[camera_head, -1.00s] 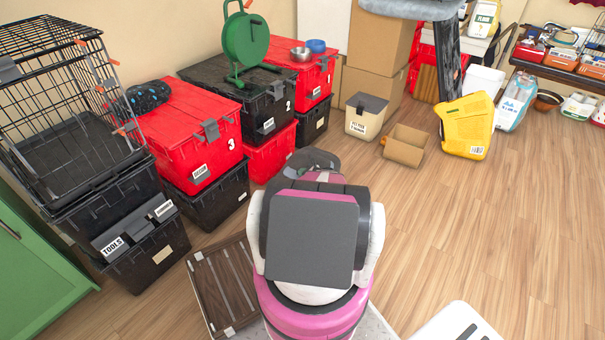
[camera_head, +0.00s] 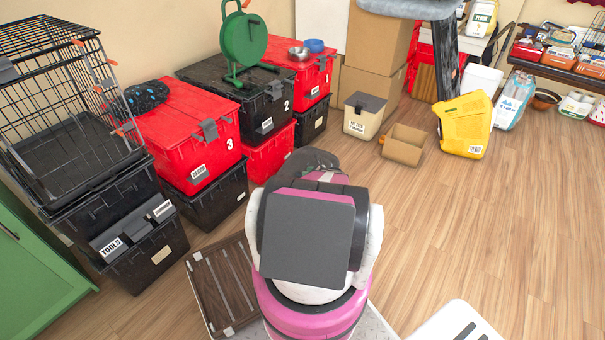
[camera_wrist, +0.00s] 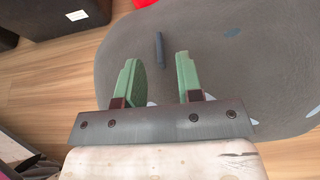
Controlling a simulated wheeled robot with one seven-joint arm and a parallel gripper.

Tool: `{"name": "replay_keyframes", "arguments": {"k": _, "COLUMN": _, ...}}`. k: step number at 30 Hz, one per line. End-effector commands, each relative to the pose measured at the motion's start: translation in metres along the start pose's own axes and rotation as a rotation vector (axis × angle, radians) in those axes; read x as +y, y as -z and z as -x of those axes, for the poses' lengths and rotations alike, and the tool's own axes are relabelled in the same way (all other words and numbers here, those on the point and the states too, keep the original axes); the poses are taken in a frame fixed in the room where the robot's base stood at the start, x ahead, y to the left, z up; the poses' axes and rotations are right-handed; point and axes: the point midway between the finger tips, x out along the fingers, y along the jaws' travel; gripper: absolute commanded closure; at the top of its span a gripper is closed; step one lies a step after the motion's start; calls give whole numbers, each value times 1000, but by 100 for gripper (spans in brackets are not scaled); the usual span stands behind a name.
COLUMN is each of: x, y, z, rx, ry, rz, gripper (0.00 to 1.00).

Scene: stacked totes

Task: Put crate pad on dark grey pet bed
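A broad, rounded dark grey surface that looks like the pet bed (camera_wrist: 225,60) fills much of the wrist view, lying on the wood floor with a few pale patches. In the head view, a dark grey edge (camera_head: 312,158) shows just beyond my arm, which hides the rest. A slim dark bar (camera_wrist: 160,48) lies on the grey surface; I cannot tell whether it is the crate pad. My gripper (camera_wrist: 158,62) is above this surface, its two green fingers apart with nothing clearly held between them. No crate pad can be surely identified.
Stacked black and red totes (camera_head: 190,130) stand along the left wall, with a wire crate (camera_head: 70,110) on the leftmost stack. A cardboard box (camera_head: 404,145) and a yellow bag (camera_head: 465,125) are beyond. The floor at right is mostly clear.

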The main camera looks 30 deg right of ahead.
Motion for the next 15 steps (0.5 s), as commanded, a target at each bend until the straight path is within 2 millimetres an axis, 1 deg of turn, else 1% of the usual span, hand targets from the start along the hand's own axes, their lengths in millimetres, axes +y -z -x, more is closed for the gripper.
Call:
{"name": "replay_keyframes", "arguments": {"k": 1, "x": 2, "y": -1, "z": 14, "rx": 0, "ry": 2, "rz": -1, "gripper": 66}}
{"name": "replay_keyframes", "arguments": {"k": 6, "x": 1, "y": -1, "z": 44, "rx": 0, "ry": 2, "rz": -1, "gripper": 66}}
{"name": "replay_keyframes", "arguments": {"k": 10, "x": 1, "y": 0, "z": 60, "rx": -1, "ry": 0, "rz": 0, "gripper": 66}}
{"name": "replay_keyframes", "arguments": {"k": 15, "x": 0, "y": 0, "z": 69, "rx": 0, "ry": 0, "rz": 0, "gripper": 66}}
